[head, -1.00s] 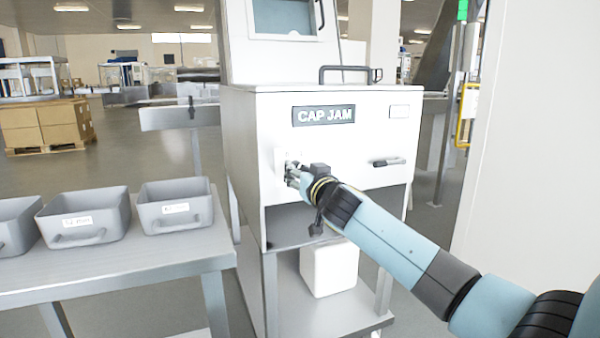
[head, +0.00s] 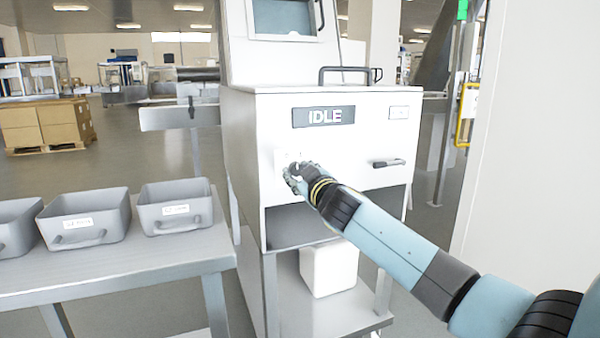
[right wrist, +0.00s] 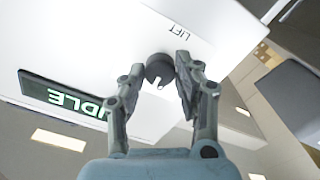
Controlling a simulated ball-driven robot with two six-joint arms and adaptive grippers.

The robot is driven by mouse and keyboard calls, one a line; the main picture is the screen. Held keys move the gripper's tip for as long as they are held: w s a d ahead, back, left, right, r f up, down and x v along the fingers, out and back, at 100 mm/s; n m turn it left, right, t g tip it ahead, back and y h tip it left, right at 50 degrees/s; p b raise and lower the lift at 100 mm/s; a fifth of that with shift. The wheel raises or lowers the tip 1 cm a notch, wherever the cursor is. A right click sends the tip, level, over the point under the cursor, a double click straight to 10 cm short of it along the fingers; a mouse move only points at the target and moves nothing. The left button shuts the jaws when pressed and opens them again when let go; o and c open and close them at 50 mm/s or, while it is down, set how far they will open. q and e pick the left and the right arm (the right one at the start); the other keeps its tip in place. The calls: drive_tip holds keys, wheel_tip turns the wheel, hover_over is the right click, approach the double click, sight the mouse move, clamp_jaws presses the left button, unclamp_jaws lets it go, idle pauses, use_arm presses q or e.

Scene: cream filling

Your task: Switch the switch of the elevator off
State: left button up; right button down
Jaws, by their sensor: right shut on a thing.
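The elevator switch is a dark round knob (right wrist: 159,66) on a white plate marked LIFT, with a small pale pointer on it. In the head view the plate (head: 280,158) is on the front of the white machine (head: 245,130), and my gripper hides the knob. My right gripper (head: 292,175) reaches the plate from the lower right. In the right wrist view its two fingers are closed on either side of the knob. The machine's display (head: 323,115) reads IDLE. My left gripper is not in view.
A dark handle (head: 388,163) sits on the front panel to the right of the knob. Below is an open recess (head: 290,222) and a white container (head: 329,268). Grey bins (head: 176,205) stand on a table at the left. A pale wall (head: 530,140) closes the right side.

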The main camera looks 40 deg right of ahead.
drive_tip(key=n, duration=0.5)
drive_tip(key=shift+p, duration=0.35)
idle(0.4)
drive_tip(key=c, duration=0.9)
unclamp_jaws()
drive_tip(key=shift+c, duration=0.2)
drive_tip(key=v, duration=1.2)
drive_tip(key=shift+a, duration=0.1)
